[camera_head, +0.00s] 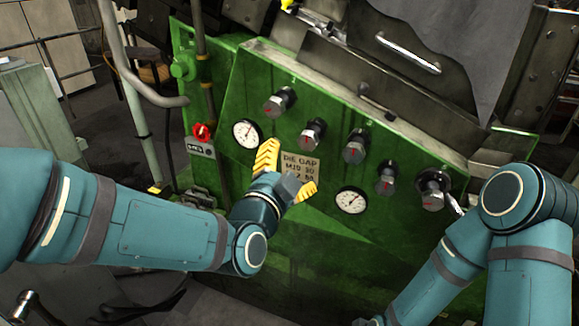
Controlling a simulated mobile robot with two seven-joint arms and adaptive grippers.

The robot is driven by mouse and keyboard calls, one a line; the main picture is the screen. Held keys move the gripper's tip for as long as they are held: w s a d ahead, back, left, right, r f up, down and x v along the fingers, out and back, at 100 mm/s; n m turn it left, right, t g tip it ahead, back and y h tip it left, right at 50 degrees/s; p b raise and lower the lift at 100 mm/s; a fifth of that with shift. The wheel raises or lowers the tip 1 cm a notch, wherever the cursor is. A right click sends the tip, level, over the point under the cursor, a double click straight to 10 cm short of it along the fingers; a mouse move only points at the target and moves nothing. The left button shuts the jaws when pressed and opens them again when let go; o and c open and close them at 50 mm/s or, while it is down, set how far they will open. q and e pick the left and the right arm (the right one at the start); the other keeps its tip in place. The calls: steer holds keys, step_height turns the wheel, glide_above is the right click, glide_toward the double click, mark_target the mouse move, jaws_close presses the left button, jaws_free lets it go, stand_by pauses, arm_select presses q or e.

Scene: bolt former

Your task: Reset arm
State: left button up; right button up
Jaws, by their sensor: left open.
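My left gripper (290,164) has yellow fingers and is spread open with nothing between them. It is in front of the green machine panel (330,118), over the left part of the "DIE GAP" plate (299,168). I cannot tell whether it touches the panel. Several dark knobs with metal faces run along the panel, such as the leftmost knob (278,102) and the rightmost knob (433,191).
A round gauge (247,134) is left of my left gripper and another gauge (351,200) is to its right. A red switch (202,132) is on the machine's left side. A bent grey pipe (130,80) stands at the upper left. A metal guard (400,60) overhangs the panel.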

arm_select(q)
steer(key=a+f+n+g+y, duration=0.1)
steer(key=a+f+n+g, duration=0.2)
steer(key=f, duration=0.9)
steer(key=a+f+n+g+y, duration=0.1)
steer(key=f+n+g, duration=0.25)
steer(key=f, duration=0.85)
steer(key=s+a+f+n+g, duration=0.2)
steer(key=s+f+n+g, duration=0.6)
steer(key=s+f, duration=0.7)
step_height(320, 180, down, 4)
steer(key=shift+a+f+g, duration=0.15)
steer(key=shift+a+g, duration=0.15)
steer(key=shift+g, duration=0.15)
